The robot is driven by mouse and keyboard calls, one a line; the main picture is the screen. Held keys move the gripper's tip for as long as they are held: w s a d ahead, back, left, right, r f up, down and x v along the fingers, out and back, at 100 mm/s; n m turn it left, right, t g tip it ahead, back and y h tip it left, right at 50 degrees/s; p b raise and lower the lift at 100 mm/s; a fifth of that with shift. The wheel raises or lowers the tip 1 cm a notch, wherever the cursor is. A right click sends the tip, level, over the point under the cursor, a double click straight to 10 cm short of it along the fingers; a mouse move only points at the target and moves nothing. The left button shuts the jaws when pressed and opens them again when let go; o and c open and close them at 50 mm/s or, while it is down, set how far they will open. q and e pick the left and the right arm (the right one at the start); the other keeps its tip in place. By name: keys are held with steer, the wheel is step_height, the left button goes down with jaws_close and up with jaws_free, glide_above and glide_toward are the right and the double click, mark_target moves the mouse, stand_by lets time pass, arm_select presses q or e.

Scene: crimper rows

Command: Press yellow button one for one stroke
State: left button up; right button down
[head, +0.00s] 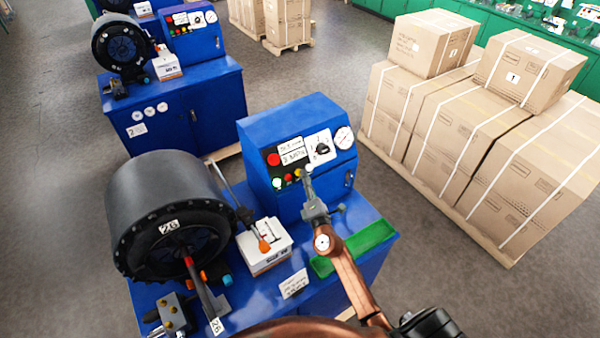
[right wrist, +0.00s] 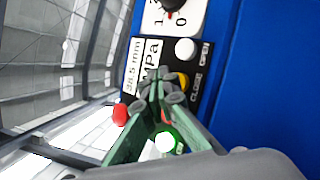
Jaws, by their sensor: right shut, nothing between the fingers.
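The yellow button (head: 298,174) is in the row of small buttons on the blue control box (head: 262,139) of the nearest crimper. In the right wrist view the yellow button (right wrist: 183,80) shows just beyond my fingertips, which partly cover it. My right gripper (head: 308,181) is shut and empty, its tips close in front of the button row. It also shows in the right wrist view (right wrist: 163,91). I cannot tell whether the tips touch the button. My left gripper is not in view.
A white button (right wrist: 185,48) and a lit green button (head: 277,183) flank the yellow one; a larger red button (head: 274,160) sits above. A black crimping head (head: 165,200) stands left, a green tray (head: 355,248) below. Strapped cartons (head: 470,125) stand right. A second crimper (head: 180,105) is behind.

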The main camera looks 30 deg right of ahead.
steer(key=s+r, duration=0.1)
steer(key=s+r+p, duration=0.1)
steer(key=s+p, duration=0.1)
steer(key=s, duration=0.1)
steer(key=shift+d+r, duration=0.15)
steer(key=shift+r, duration=0.25)
stand_by(1.9)
